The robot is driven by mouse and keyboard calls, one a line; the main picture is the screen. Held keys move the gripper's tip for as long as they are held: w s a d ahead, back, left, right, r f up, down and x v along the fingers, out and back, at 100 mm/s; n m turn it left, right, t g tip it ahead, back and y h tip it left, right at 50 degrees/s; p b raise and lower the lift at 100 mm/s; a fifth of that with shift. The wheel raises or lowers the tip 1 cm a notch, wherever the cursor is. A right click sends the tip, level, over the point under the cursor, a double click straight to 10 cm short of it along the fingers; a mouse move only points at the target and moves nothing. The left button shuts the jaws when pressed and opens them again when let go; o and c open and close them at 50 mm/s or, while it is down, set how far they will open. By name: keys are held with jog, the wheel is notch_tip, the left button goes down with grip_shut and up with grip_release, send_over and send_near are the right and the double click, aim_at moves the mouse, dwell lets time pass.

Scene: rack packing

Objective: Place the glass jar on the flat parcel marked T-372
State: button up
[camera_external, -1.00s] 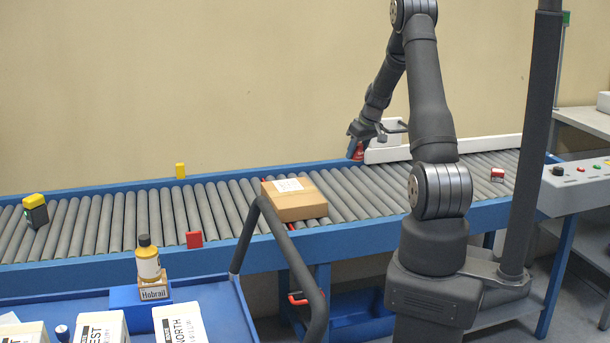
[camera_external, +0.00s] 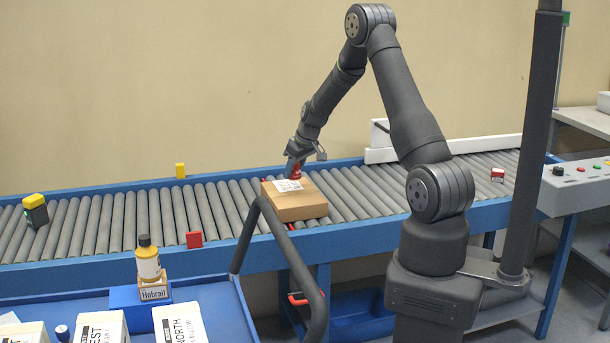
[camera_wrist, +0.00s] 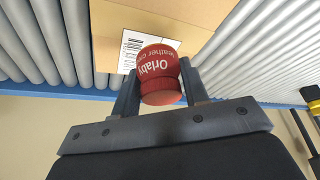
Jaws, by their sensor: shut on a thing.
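My gripper (camera_external: 293,165) is shut on a red jar with white lettering (camera_external: 295,171). In the wrist view the jar (camera_wrist: 158,75) sits between the two fingers, and its label reads in part "Orlab" and "leather". A flat brown cardboard parcel (camera_external: 297,205) with a white label lies on the roller conveyor. The gripper and jar are at the far edge of the parcel, close to its label. The parcel (camera_wrist: 205,14) also shows beyond the jar in the wrist view. Whether the jar touches the parcel, I cannot tell. The label's text is too small to read.
The roller conveyor (camera_external: 130,218) has a blue frame. A yellow-topped dark block (camera_external: 36,212) and a small red-and-white block (camera_external: 497,174) stand on it. A white barrier (camera_external: 480,144) runs along the back right. A blue cart with a bottle (camera_external: 148,262) and white boxes is in front.

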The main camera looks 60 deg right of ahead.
aim_at(293, 192)
jog(key=shift+w+a+f, duration=0.15)
jog(key=shift+w+f, duration=0.1)
jog(key=shift+f, duration=1.9)
jog(key=shift+f, duration=0.1)
jog(key=o, duration=1.1)
jog(key=shift+c, duration=0.2)
jog(key=v, duration=1.2)
jog(key=shift+w, duration=0.1)
